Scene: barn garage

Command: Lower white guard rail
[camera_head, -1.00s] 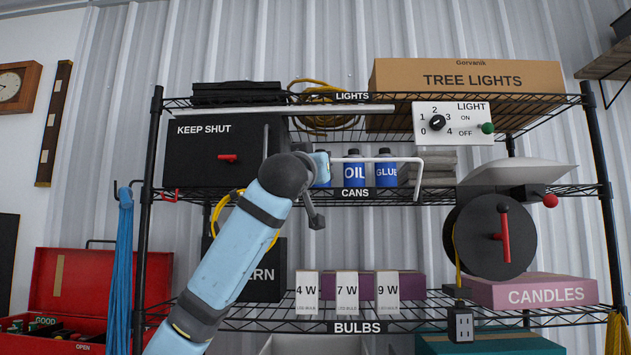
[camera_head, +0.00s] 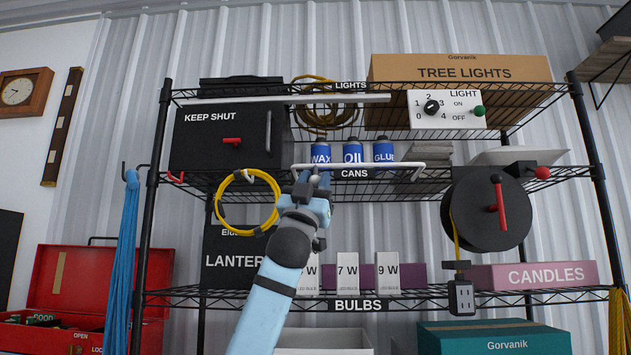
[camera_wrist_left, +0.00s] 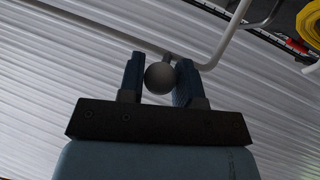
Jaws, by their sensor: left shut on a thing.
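The white guard rail (camera_head: 385,165) runs across the front of the cans shelf, low in front of the can bases, with bent ends. The blue cans stand behind it: wax (camera_head: 320,153), oil (camera_head: 353,152) and glue (camera_head: 383,151). My left gripper (camera_head: 313,178) reaches up from below to the rail's left part. In the left wrist view its fingers (camera_wrist_left: 160,80) are shut around a grey ball knob (camera_wrist_left: 160,78) on a short stem at the rail (camera_wrist_left: 225,50). My right gripper is not in view.
A yellow cable loop (camera_head: 248,202) hangs just left of my gripper. The black keep-shut box (camera_head: 205,150) is left of the cans. Bulb boxes (camera_head: 347,272) stand on the shelf below. A black reel (camera_head: 480,210) with a red handle is at right.

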